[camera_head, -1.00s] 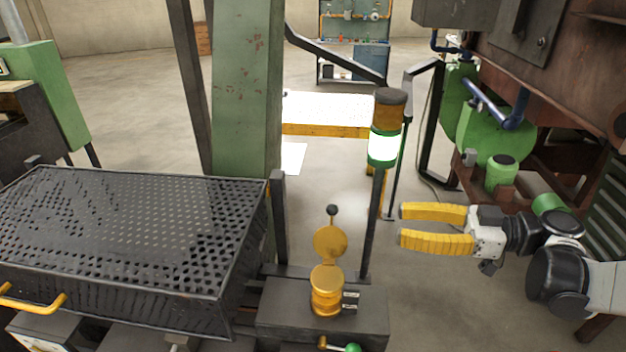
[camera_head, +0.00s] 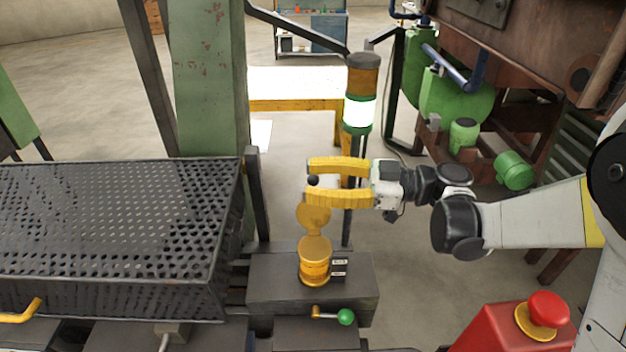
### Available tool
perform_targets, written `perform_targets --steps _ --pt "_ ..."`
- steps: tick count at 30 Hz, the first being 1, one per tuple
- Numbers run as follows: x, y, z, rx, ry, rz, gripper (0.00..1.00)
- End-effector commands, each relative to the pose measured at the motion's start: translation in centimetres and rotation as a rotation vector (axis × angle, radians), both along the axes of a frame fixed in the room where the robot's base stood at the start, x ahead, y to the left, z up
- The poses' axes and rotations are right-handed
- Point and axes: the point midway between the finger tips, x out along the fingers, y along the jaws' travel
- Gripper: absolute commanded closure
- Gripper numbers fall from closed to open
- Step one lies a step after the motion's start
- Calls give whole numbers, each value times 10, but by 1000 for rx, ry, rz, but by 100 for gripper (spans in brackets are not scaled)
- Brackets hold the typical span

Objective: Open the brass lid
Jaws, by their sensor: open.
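The brass lid (camera_head: 314,217) is a round yellow disc standing raised behind a short brass cup (camera_head: 314,262), joined to it by a narrow hinge piece. A small black ball knob (camera_head: 313,180) sits at the lid's top end. My gripper (camera_head: 309,181), with two yellow fingers, reaches in from the right. It is open and level, its fingertips on either side of the knob in the picture. Whether the fingers are at the knob's depth or touch it, I cannot tell. The lower finger partly overlaps the lid's top.
The cup stands on a dark box (camera_head: 270,280) with a green-knobbed lever (camera_head: 345,316) at its front. A lit signal tower (camera_head: 359,112) rises behind my gripper. A perforated metal tray (camera_head: 110,215) is at left, a red emergency-stop box (camera_head: 500,335) at lower right.

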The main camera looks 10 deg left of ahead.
Motion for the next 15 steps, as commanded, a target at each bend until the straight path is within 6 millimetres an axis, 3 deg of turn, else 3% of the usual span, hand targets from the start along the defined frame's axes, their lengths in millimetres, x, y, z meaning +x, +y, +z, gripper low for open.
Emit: perform_targets --steps 6,7,11,15 --pt "0 0 0 0 0 0 57" --pt "0 0 0 0 0 0 62" --pt "0 0 0 0 0 0 100" --pt "0 0 0 0 -1 0 100"
